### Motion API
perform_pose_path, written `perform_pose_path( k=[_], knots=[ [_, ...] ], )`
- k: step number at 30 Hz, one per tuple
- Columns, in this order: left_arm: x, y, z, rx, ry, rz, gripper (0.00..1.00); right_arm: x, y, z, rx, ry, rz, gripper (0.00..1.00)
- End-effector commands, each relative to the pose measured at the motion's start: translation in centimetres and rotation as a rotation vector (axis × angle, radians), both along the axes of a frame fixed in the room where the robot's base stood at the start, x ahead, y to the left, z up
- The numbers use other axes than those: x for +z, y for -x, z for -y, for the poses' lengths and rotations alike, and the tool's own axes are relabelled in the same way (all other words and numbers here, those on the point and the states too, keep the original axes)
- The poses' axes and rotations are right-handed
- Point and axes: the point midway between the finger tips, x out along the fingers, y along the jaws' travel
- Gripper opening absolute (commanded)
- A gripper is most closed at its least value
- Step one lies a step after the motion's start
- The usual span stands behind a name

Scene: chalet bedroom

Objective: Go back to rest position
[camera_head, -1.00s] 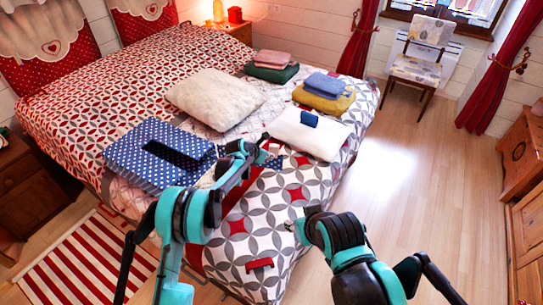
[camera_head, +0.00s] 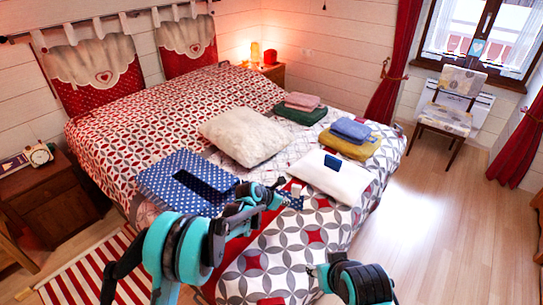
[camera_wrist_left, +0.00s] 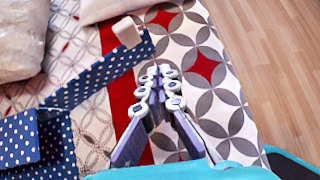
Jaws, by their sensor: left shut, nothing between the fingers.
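My left gripper (camera_head: 286,198) is over the near part of the bed, right of the blue polka-dot box (camera_head: 168,172). In the left wrist view its fingertips (camera_wrist_left: 160,72) are together with nothing between them. Below them is the patterned bedspread with a red stripe. A polka-dot strip with a white tab (camera_wrist_left: 127,31) lies just left of the fingers, apart from them. My right gripper (camera_head: 314,271) shows only in small part at the bed's near edge; its fingers are too hidden to judge.
The bed (camera_head: 262,262) holds a cream cushion (camera_head: 243,136), a white pillow (camera_head: 326,178) with a small blue item on it, and folded towels (camera_head: 349,139). A nightstand (camera_head: 50,205) stands left, a chair (camera_head: 450,108) at the back right. The wooden floor (camera_head: 440,220) at right is clear.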

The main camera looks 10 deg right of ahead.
Motion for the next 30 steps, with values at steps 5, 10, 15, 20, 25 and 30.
perform_pose_path(
  k=[5, 10, 15, 20, 25, 30],
  knots=[
    [1.1, 0.2, -0.9, -0.024, -0.029, 0.028, 0.00, 0.0, 0.0, 0.0, 0.000, 0.000, 0.000, 0.40],
    [6.2, 2.2, -5.1, -0.171, -0.196, 0.171, 0.00, 0.0, 0.0, 0.0, 0.000, 0.000, 0.000, 0.40],
    [12.0, 6.6, -11.3, -0.403, -0.452, 0.356, 0.00, 0.0, 0.0, 0.0, 0.000, 0.000, 0.000, 0.40],
    [15.9, 11.9, -16.8, -0.643, -0.699, 0.498, 0.00, 0.0, 0.0, 0.0, 0.000, 0.000, 0.000, 0.40],
    [18.1, 18.6, -22.1, -0.920, -0.956, 0.614, 0.00, 0.0, 0.0, 0.0, 0.000, 0.000, 0.000, 0.40],
    [18.3, 25.6, -26.8, -1.224, -1.198, 0.688, 0.00, 0.0, 0.0, 0.0, 0.000, 0.000, 0.000, 0.40]
  ],
)
